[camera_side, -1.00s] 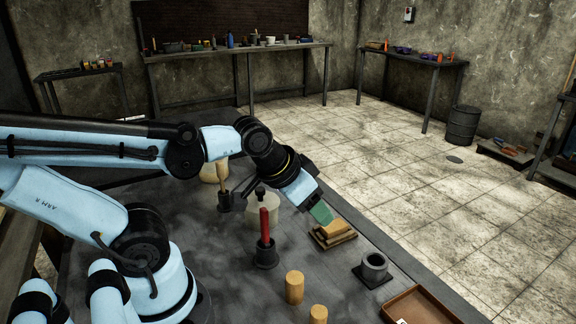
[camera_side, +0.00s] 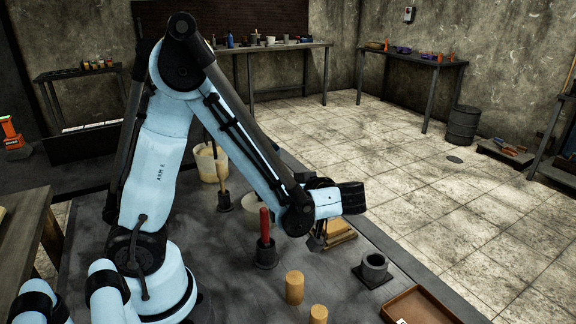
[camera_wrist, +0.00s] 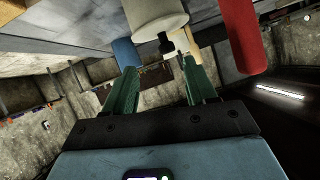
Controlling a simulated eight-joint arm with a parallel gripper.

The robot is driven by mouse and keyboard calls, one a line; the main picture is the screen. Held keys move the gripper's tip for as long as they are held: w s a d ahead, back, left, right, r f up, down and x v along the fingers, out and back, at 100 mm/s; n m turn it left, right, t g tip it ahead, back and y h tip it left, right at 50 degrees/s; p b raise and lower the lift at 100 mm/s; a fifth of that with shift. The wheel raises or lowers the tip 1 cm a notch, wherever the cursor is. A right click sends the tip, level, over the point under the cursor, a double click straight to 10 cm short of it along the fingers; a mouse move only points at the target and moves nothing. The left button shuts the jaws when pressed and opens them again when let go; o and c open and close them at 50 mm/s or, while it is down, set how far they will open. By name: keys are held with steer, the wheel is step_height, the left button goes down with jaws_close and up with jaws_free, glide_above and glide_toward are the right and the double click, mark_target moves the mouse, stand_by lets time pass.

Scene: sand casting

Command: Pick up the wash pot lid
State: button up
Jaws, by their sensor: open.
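The wash pot lid (camera_wrist: 158,27) appears to be the pale round top with a short black knob (camera_wrist: 165,43) in the wrist view. Its pale pot (camera_side: 251,212) is mostly hidden behind my arm in the side view, where the knob does not show. My gripper (camera_wrist: 160,77) is open, with two green fingers spread and nothing between them. The knob appears beyond the fingertips, apart from them. In the side view the fingers are largely hidden by my wrist.
A red handle stands upright in a dark holder (camera_side: 266,255) close to my arm; the red handle (camera_wrist: 243,35) also looms at right in the wrist view. A pale bucket (camera_side: 207,163), wooden blocks (camera_side: 340,238), wooden cylinders (camera_side: 294,287) and a brown tray (camera_side: 417,307) are nearby.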

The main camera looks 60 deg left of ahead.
mark_target(252, 202)
steer(key=shift+n+g+y, duration=0.3)
steer(key=shift+n+y, duration=0.2)
steer(key=shift+n, duration=0.4)
steer(key=x, duration=0.7)
steer(key=shift+s+a+f, duration=0.15)
steer(key=shift+s, duration=0.15)
jaws_close()
